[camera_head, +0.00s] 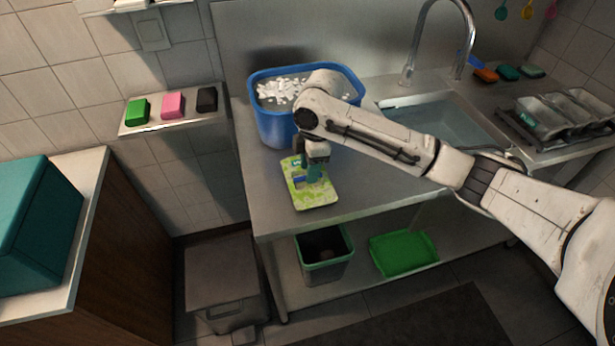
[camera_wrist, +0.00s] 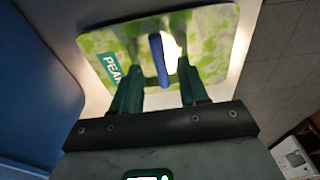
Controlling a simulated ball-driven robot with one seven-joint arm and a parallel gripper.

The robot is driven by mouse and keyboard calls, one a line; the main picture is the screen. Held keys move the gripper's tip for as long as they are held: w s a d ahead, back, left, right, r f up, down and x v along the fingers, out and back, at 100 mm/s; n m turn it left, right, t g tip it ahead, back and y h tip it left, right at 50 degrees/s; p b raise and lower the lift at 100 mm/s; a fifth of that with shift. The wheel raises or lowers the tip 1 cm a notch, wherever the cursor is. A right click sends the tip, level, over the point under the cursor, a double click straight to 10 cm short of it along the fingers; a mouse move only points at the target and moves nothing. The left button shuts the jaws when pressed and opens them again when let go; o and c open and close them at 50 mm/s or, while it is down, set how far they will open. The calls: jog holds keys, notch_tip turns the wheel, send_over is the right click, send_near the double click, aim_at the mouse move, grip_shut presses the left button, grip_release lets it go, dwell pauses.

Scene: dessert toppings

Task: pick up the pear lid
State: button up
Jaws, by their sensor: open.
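The pear lid (camera_head: 318,200) is a flat green-and-white mottled plate with rounded corners and a blue bar handle (camera_wrist: 158,60). It lies on the steel counter in front of the blue tub. In the wrist view the lid (camera_wrist: 210,33) shows a teal label reading "PEAR". My gripper (camera_head: 312,172) is over the lid. In the wrist view my gripper's two dark green fingers (camera_wrist: 158,90) are open, one on each side of the blue handle, with gaps between. Whether the fingertips touch the lid cannot be told.
A blue tub (camera_head: 272,125) with white pieces stands just behind the lid. A sink (camera_head: 440,120) with a tall faucet (camera_head: 408,70) is to the right. A green bin (camera_head: 325,270) and green tray (camera_head: 403,253) sit on the lower shelf.

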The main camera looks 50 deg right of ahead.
jog(key=shift+w+a+f, duration=0.1)
jog(key=shift+a+f, duration=0.05)
jog(key=shift+f, duration=0.75)
grip_shut()
